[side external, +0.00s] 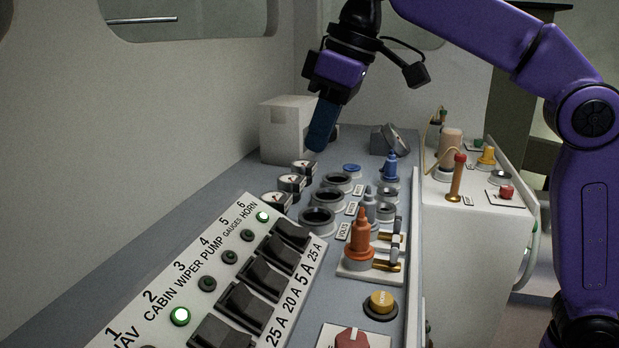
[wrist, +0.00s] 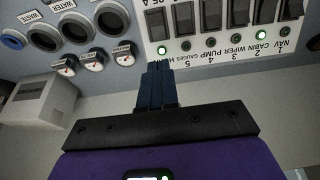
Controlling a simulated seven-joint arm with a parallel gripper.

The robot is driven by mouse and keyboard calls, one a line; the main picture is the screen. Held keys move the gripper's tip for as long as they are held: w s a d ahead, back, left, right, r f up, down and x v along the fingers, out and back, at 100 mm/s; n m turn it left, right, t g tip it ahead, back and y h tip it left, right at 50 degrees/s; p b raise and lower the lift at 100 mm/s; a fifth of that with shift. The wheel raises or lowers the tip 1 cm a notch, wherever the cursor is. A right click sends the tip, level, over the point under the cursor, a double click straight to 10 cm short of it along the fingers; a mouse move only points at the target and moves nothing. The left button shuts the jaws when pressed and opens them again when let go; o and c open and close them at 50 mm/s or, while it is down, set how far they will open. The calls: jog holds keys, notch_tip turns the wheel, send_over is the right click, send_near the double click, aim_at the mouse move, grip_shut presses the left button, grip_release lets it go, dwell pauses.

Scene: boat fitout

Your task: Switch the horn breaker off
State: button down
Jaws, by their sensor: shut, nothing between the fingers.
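The breaker panel (side external: 192,258) is a white sloped plate with a row of black rocker switches and numbered labels. The horn breaker (side external: 292,235), number 6, is at the far end of the row. Its lamp (side external: 263,217) is lit green. In the wrist view the panel appears upside down, with the horn breaker (wrist: 157,23) at its left end and the lit horn lamp (wrist: 162,49) below it. My gripper (side external: 318,143) has its dark blue fingers together and empty, above and beyond the panel. In the wrist view the fingers (wrist: 157,68) point toward the horn lamp and partly cover the labels.
The cabin lamp (side external: 180,316) is also lit; the other visible lamps are dark. Small gauges (side external: 291,183) and dark round sockets (side external: 317,220) lie beyond and beside the panel. An orange plug (side external: 361,240) stands to the right. A pale box (side external: 287,130) stands behind my gripper.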

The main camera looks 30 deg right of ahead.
jog(key=shift+s+d, duration=0.2)
jog(key=shift+f, duration=0.1)
send_near(301, 232)
jog(key=x, duration=0.5)
jog(key=shift+w+a, duration=0.2)
jog(key=shift+a, duration=0.1)
jog(key=shift+f, duration=0.65)
jog(key=shift+f+t+y, duration=0.3)
jog(key=shift+f, duration=0.1)
jog(key=shift+r, duration=0.15)
